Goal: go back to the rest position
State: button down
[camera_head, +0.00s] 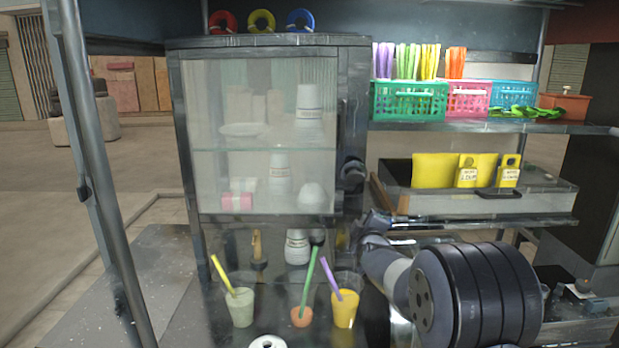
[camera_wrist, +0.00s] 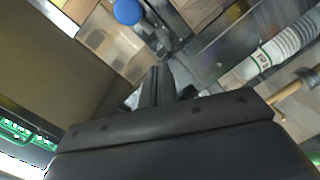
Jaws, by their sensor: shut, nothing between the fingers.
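My gripper (camera_wrist: 156,82) shows in the wrist view with its narrow dark fingers together and nothing between them. In the head view my arm reaches in from the lower right, its dark ribbed joint large in front; the fingers cannot be made out there. Close by on the counter stand three cups with straws: a pale green drink (camera_head: 241,308) with a yellow straw, an orange one (camera_head: 301,317) with a green straw, and a yellow one (camera_head: 345,312) with a purple straw.
A glass-fronted cabinet (camera_head: 187,140) with dishes and bottles stands behind the cups. Baskets of straws (camera_head: 407,101) sit on the right shelf, above a metal tray (camera_head: 420,205) with yellow tags. A metal post (camera_head: 95,170) rises at the left. A white bottle (camera_wrist: 290,42) shows in the wrist view.

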jog(key=a, duration=0.1)
jog(key=a+r, duration=0.1)
jog(key=shift+s+a+r, duration=0.1)
jog(key=shift+s+a, duration=0.2)
jog(key=shift+s, duration=0.1)
jog(key=s+b, duration=0.2)
jog(key=s, duration=0.9)
jog(key=shift+s+a+f+g+y, duration=0.15)
jog(key=shift+s+f+g+y, duration=0.15)
jog(key=shift+g, duration=0.1)
